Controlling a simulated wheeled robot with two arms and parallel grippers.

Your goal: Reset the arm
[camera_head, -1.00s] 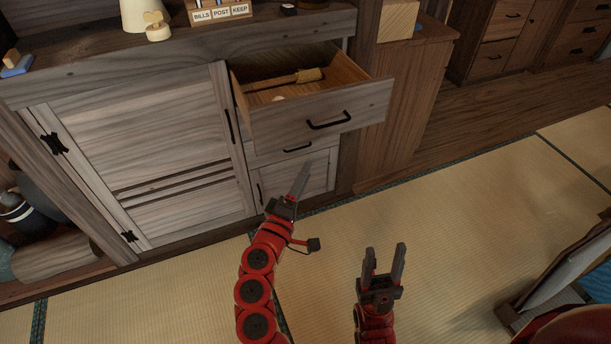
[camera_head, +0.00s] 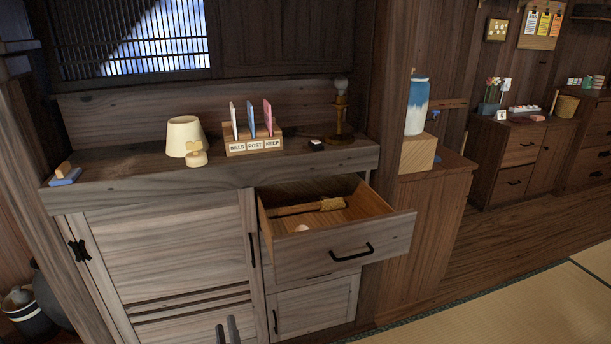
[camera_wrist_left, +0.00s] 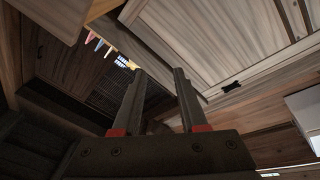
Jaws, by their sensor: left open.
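My left gripper (camera_head: 228,330) shows only by its two dark fingertips at the bottom edge of the head view, in front of the cabinet's lower doors. In the left wrist view the left gripper (camera_wrist_left: 160,75) has its two fingers apart with nothing between them. The rest of the left arm is below the head picture. My right gripper is out of both views. The wooden cabinet (camera_head: 170,250) has an open top drawer (camera_head: 340,252) to the right of and above the left fingertips.
The drawer juts out and holds a wooden tool (camera_head: 308,207). Tatami floor (camera_head: 540,310) is clear at lower right.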

